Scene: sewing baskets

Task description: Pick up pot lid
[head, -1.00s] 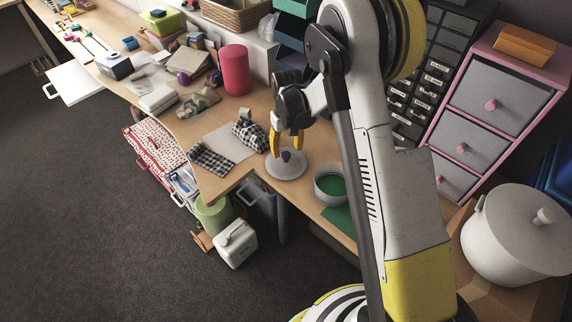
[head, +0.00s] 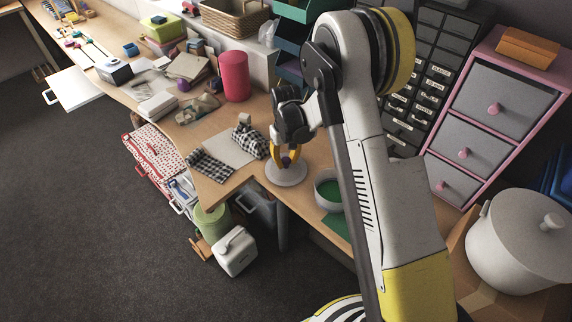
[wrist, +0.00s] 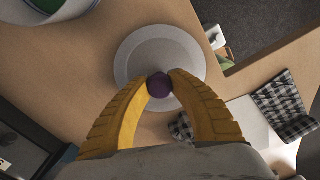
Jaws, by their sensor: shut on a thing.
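The pot lid (head: 286,175) is a round, light grey disc with a dark purple knob, lying on the wooden table near its front corner. It also shows in the wrist view (wrist: 135,52), with the purple knob (wrist: 160,86) at the middle of the picture. My gripper (head: 287,160) is over the lid with its yellow fingers pointing down. In the wrist view the fingertips (wrist: 160,82) touch the knob from both sides and are shut on it. The lid looks flat on the table; I cannot tell any gap beneath it.
A grey bowl with green inside (head: 328,190) stands right of the lid. Checked cloth (head: 211,168) and a pale sheet (head: 228,150) lie to its left. A pink cylinder (head: 235,76) stands farther back. A white lidded pot (head: 517,240) is at the far right.

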